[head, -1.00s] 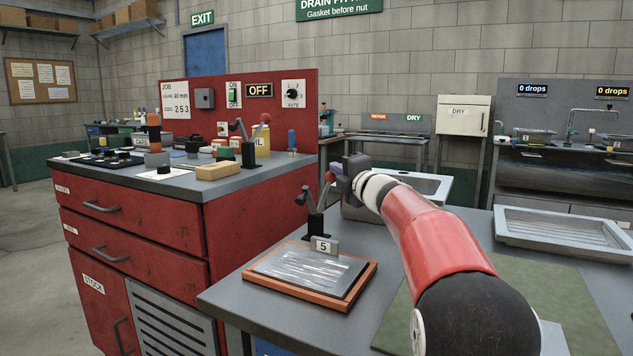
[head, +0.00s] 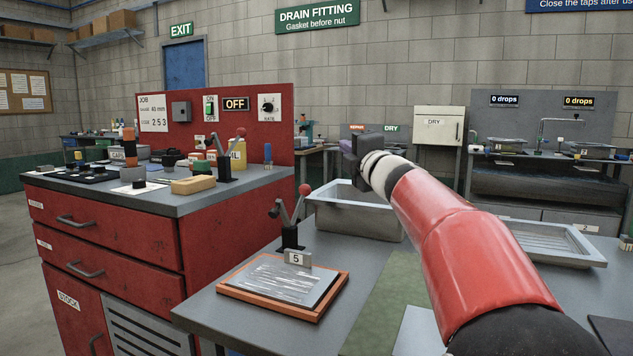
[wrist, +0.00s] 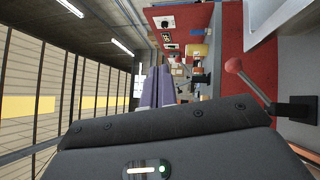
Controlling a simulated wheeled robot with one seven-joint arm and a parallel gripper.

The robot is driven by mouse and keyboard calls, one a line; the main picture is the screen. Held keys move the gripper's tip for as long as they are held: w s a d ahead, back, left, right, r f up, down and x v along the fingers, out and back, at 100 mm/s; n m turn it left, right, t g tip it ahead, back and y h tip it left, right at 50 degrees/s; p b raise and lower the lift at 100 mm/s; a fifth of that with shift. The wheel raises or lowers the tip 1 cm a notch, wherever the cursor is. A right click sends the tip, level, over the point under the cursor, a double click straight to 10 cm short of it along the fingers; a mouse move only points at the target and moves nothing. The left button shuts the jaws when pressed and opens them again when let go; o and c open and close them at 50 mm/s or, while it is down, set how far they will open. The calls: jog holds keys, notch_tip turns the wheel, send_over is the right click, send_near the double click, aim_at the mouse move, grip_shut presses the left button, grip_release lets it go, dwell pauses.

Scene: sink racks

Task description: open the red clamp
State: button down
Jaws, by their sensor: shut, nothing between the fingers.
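A toggle clamp (head: 290,236) with a red ball on its handle stands at the back of the wooden-edged board on the near bench. Its handle leans up to the right. Its dark-tipped arm slants up to the left, with the tip above the plate. Its red ball also shows in the wrist view (wrist: 233,65). A second red-balled clamp (head: 224,168) stands on the red cabinet. My gripper (head: 347,146) is shut and empty, above and to the right of the near clamp's ball and apart from it. The shut fingers show in the wrist view (wrist: 160,87).
The board (head: 228,288) carries a scratched grey plate (head: 280,278) and a "5" tag (head: 297,258). A grey sink basin (head: 355,217) lies right of the near clamp. The red cabinet (head: 235,220) stands to the left. A ribbed tray (head: 550,245) is at right.

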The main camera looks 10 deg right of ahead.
jog(key=d+f+m+g+h+b, duration=0.3)
jog(key=d+f+m+h+b, duration=0.15)
jog(key=d+m+h, duration=0.35)
jog(key=s+a+f+n+g+y+b, duration=0.1)
jog(key=s+a+n+g+y+b, duration=0.25)
jog(key=a+y, duration=0.8)
jog(key=w+a+f+h+p, duration=0.1)
jog(key=w+a+f+p, duration=0.1)
jog(key=w, duration=0.3)
jog(key=w+a+f+h+p, duration=0.1)
jog(key=w+a+f+p, duration=0.1)
jog(key=w, duration=0.4)
jog(key=shift+w+f+p, duration=0.3)
jog(key=shift+f+p, duration=0.05)
jog(key=shift+t, duration=0.25)
